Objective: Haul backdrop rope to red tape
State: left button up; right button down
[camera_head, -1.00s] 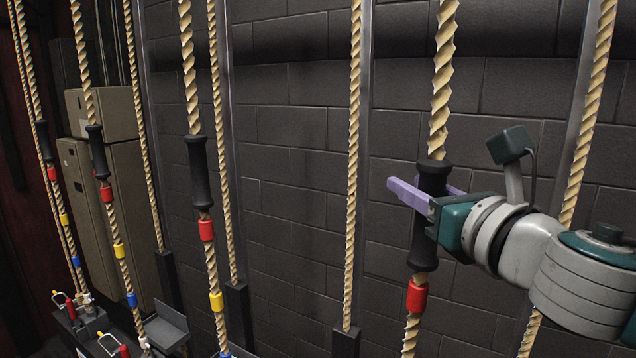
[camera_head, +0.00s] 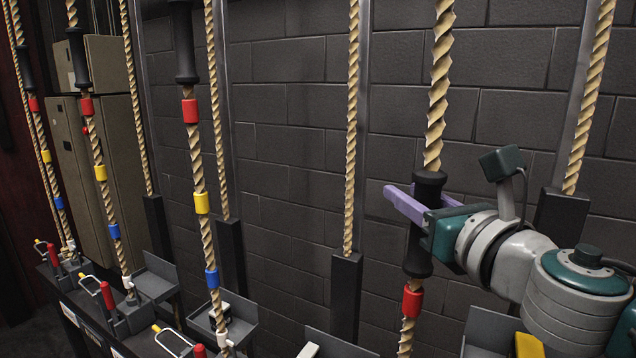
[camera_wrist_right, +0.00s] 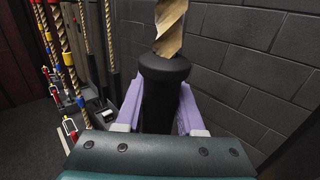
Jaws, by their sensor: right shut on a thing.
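My right gripper (camera_head: 424,212) is shut on the black grip sleeve (camera_head: 419,252) of a thick tan rope (camera_head: 438,95) at the right. Its lilac fingers lie on both sides of the sleeve, which also shows in the right wrist view (camera_wrist_right: 160,88). Red tape (camera_head: 411,302) is wrapped around this rope just below the sleeve. The lower part of the rope leaves the picture at the bottom. My left gripper is not in view.
Other ropes at the left carry black sleeves and red, yellow and blue tapes, such as the nearest red tape (camera_head: 190,111). Below them runs a rail with red-handled levers (camera_head: 107,295). A dark block wall (camera_head: 290,150) stands behind. Tan cabinets (camera_head: 112,165) stand at the far left.

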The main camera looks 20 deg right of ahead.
notch_tip(320, 180, down, 28)
jog(key=b, duration=2.3)
jog(key=shift+r, duration=0.15)
jog(key=c, duration=0.5)
grip_release()
jog(key=s, duration=1)
jog(key=shift+a, duration=0.4)
